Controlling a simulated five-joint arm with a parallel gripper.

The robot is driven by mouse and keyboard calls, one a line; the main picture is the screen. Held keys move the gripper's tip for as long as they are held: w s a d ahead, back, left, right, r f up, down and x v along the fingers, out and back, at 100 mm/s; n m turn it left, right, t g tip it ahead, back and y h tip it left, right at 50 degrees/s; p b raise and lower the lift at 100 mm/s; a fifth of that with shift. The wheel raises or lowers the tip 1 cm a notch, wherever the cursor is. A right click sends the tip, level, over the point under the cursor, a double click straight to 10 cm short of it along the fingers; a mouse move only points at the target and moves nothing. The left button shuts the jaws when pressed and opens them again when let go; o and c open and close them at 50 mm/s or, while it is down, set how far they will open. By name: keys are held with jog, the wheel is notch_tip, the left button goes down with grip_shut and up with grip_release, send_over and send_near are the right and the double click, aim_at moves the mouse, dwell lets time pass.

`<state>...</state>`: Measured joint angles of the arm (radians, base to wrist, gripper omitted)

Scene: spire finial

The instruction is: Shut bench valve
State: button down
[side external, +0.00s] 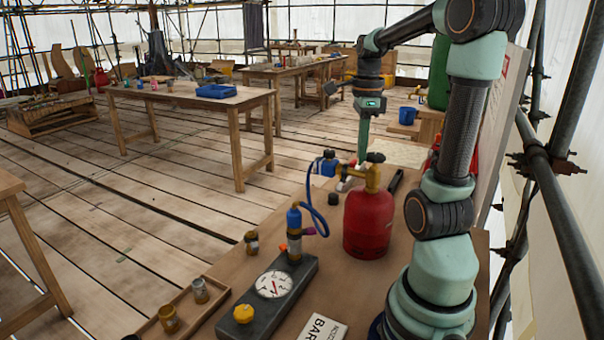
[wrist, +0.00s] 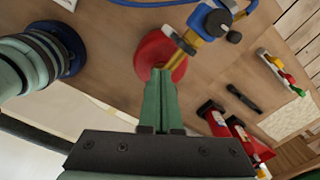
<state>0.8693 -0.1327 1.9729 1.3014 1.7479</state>
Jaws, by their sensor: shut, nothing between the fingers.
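A red gas cylinder (side external: 367,225) stands on the bench, with a brass valve (side external: 373,178) and a dark knob (side external: 375,157) on top. A blue regulator (side external: 327,165) joins the valve; a blue hose (side external: 313,205) runs to a torch-like fitting (side external: 294,222) on a grey block. No label shows which is the bench valve. My gripper (side external: 361,163) is shut and empty, pointing down behind the cylinder's valve. In the wrist view its fingertips (wrist: 160,73) overlap the red cylinder (wrist: 150,48); contact cannot be told.
A tray (side external: 185,310) with small jars is at the front left. A jar (side external: 251,242) stands beside the block. A black tool (wrist: 243,98) and red items (wrist: 217,120) lie right of my fingers in the wrist view. The front middle of the bench is fairly crowded.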

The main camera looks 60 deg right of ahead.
jog(key=shift+d, duration=0.4)
dwell(0.3)
jog(key=shift+w, duration=0.15)
notch_tip(320, 180, up, 6)
jog(key=shift+w+a, duration=0.25)
jog(key=shift+w, duration=0.05)
dwell(0.4)
jog(key=w+a+f+n+t, duration=0.2)
jog(key=a+n, duration=0.6)
jog(key=n, duration=0.2)
jog(key=w+a+f+n+t, duration=0.1)
jog(key=w+a+f+n, duration=0.1)
jog(key=a+n, duration=0.7)
jog(key=w+a+f+n+t, duration=0.2)
jog(key=a+n, duration=0.6)
jog(key=n, duration=0.3)
jog(key=shift+w+a+t, duration=0.2)
jog(key=shift+w+t, duration=0.05)
jog(key=shift+t, duration=0.05)
